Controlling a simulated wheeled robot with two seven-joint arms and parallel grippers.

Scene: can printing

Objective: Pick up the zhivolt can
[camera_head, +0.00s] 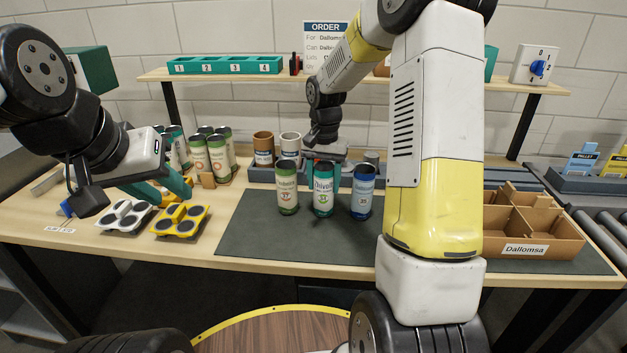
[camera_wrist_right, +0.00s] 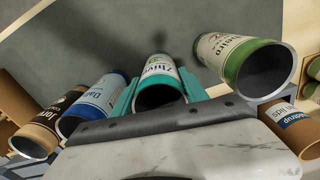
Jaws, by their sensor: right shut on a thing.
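The zhivolt can (camera_head: 323,192) is teal and white and stands upright on the dark mat (camera_head: 255,235), between a green-and-white can (camera_head: 287,190) and a blue can (camera_head: 362,195). My right gripper (camera_head: 324,162) is over its top, and in the right wrist view its teal fingers are shut on the zhivolt can (camera_wrist_right: 160,75) from both sides. I see no clear gap under the can. My left gripper (camera_head: 165,190) is open and empty, above the table at the left, near the lid trays.
Yellow (camera_head: 180,220) and white (camera_head: 125,215) lid trays lie at the left. Several green cans (camera_head: 218,158) stand behind them. A grey rack (camera_head: 262,174) with cans is behind the mat. A cardboard box (camera_head: 525,230) labelled Dallomsa stands at the right. The mat's front left is clear.

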